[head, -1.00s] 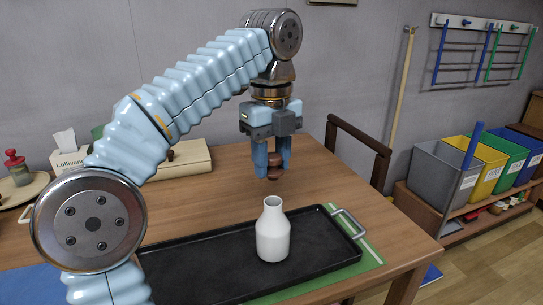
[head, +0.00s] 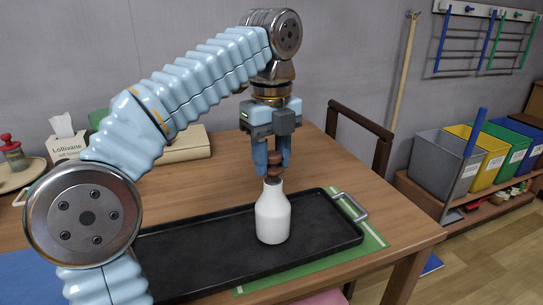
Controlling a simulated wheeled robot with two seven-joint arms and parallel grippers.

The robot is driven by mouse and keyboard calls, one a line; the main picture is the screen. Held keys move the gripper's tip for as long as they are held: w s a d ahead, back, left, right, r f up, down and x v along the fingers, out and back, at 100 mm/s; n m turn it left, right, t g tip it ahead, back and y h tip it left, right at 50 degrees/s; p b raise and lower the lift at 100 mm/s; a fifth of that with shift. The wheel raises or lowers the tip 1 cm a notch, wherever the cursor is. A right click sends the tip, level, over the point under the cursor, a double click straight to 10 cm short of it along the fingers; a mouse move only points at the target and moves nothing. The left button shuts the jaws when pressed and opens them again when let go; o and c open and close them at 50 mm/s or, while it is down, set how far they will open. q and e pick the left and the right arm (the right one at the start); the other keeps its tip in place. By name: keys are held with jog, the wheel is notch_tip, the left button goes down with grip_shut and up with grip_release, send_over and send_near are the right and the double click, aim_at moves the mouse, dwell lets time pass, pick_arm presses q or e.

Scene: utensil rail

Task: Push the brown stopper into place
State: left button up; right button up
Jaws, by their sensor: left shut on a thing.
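The brown stopper (head: 274,161) is between the blue fingers of my left gripper (head: 274,164), which is shut on it. The white bottle (head: 273,216) stands upright on the black tray (head: 196,264) on the table. The stopper is right above the bottle's mouth, in line with it in this view. Its lower end seems to meet the mouth, but I cannot tell how far it goes in. My right gripper is not in view.
The tray lies on a green mat (head: 375,240), with a metal handle (head: 352,206) at its right end. A tissue box (head: 67,146), a beige box (head: 186,145) and a red-topped item (head: 13,154) stand at the back left. A dark chair (head: 362,125) is behind the table.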

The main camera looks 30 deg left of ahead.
pick_arm(q)
jog(key=shift+f+b, duration=0.75)
jog(key=shift+f, duration=0.45)
jog(key=o, duration=1.1)
jog(key=shift+r, duration=0.3)
notch_tip(320, 180, up, 7)
jog(key=p, duration=0.4)
